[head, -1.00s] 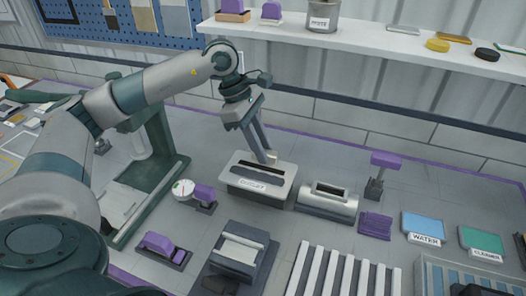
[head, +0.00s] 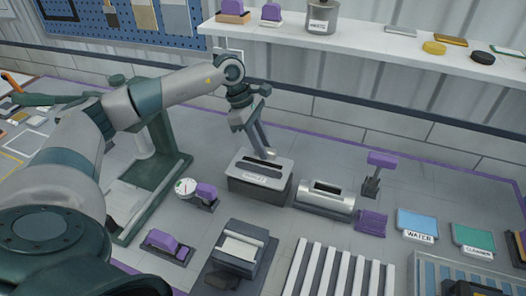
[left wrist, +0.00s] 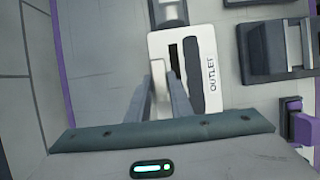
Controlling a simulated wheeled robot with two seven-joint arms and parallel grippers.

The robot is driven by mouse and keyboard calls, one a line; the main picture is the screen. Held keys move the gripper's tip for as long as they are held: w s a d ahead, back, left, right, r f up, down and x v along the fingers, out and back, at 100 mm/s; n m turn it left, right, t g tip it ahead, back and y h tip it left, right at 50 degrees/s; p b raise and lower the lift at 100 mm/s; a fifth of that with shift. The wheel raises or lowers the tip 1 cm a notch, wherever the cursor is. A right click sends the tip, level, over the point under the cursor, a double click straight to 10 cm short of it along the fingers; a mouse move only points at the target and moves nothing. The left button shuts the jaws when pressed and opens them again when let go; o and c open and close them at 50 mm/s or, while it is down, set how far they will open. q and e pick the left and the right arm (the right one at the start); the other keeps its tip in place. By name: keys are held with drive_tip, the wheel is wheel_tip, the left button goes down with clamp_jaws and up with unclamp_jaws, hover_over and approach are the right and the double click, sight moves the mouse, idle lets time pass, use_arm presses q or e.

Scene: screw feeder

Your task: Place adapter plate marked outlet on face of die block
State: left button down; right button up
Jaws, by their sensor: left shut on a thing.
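The adapter plate (head: 281,169) is a light grey plate with a long dark slot and an OUTLET label. In the left wrist view the plate (left wrist: 211,95) shows its label clearly, with two dark slots. My left gripper (head: 267,152) is shut on the plate's far edge, and its fingers (left wrist: 160,78) also show in the left wrist view. A dark grey block, which looks like the die block (head: 255,190), is directly under the plate. The plate lies about flat over it; I cannot tell whether they touch fully. My right gripper is out of view.
A silver slotted block (head: 326,198) stands close to the right. A dial gauge with a purple block (head: 206,193) is to the left. White bars (head: 340,270) lie in front. The WATER tray (head: 417,224) and CLEANER tray (head: 473,237) are at right.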

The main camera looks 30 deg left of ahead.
use_arm(q)
wheel_tip(320, 180, down, 2)
drive_tip(key=shift+f+p, duration=0.25)
drive_tip(key=shift+p, duration=0.3)
drive_tip(key=shift+f, duration=0.15)
drive_tip(key=shift+f, duration=0.15)
drive_tip(key=c, duration=1.6)
unclamp_jaws()
drive_tip(key=shift+a+r, duration=0.1)
drive_tip(key=shift+r, duration=0.3)
drive_tip(key=p+v, duration=0.3)
drive_tip(key=v, duration=0.8)
drive_tip(key=shift+s+a+r, duration=0.1)
drive_tip(key=shift+a+r, duration=0.1)
drive_tip(key=shift+r, duration=0.05)
